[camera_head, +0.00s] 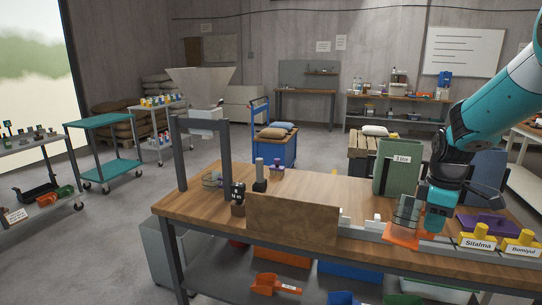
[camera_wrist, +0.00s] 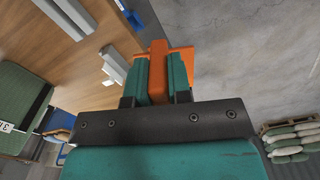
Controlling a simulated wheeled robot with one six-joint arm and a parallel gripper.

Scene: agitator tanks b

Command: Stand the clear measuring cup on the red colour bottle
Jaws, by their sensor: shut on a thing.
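My gripper (camera_head: 432,226) is at the right of the wooden workbench, pointing down and shut on an orange piece (camera_wrist: 158,72). In the wrist view the teal fingers press both sides of its bar-like part, and a wider orange part shows beyond. In the head view an orange flared part (camera_head: 402,236) shows left of the fingers. I cannot make out a red colour bottle.
Yellow-topped containers labelled Sitalma (camera_head: 478,239) and Bomiyul (camera_head: 521,243) stand at the bench's right front. A green binder-like box (camera_head: 396,168) stands behind my gripper. A brown board (camera_head: 292,217) stands at the front middle. A hopper frame (camera_head: 226,150) rises at the left. Bare wood (camera_head: 335,190) lies behind the board.

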